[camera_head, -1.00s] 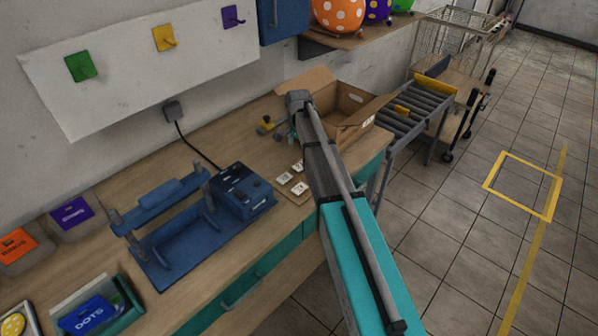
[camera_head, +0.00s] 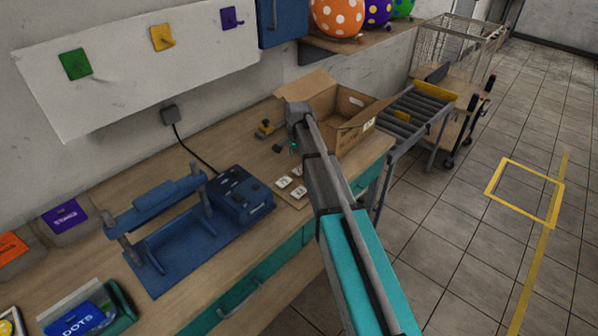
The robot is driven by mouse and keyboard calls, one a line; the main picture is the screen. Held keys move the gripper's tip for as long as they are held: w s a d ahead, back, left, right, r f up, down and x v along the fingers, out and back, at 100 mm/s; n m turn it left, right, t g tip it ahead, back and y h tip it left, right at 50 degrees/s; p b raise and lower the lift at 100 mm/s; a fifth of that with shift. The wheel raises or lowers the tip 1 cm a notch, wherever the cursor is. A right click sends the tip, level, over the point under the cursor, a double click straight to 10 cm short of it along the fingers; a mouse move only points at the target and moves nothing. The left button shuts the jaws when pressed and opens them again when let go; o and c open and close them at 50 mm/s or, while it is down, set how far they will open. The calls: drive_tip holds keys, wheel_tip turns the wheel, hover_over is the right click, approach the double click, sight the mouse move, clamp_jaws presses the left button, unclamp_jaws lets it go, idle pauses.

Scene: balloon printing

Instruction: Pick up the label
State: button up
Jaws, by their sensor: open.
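Several small white labels (camera_head: 283,182) with dark marks lie on a small brown board on the workbench, just right of the blue printing machine. My arm reaches over the bench from the lower right and covers part of this board. My gripper (camera_head: 286,147) shows only in part, beyond the labels and near the cardboard box. The rest of the gripper is hidden behind the arm.
The blue machine (camera_head: 196,222) stands on the bench (camera_head: 150,156) at left of the labels. An open cardboard box (camera_head: 351,103) stands behind my arm at right. A small yellow and black item (camera_head: 265,128) lies near the gripper. A roller conveyor (camera_head: 404,122) is beyond the box.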

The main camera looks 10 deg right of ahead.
sight(297, 172)
drive_tip(key=shift+f, duration=0.15)
drive_tip(key=f+b, duration=0.3)
drive_tip(key=shift+w+a, duration=0.1)
drive_tip(key=shift+w, duration=0.15)
drive_tip(key=shift+f+b, duration=1)
drive_tip(key=shift+b, duration=0.05)
drive_tip(key=shift+f, duration=0.2)
idle(0.3)
drive_tip(key=c, duration=0.8)
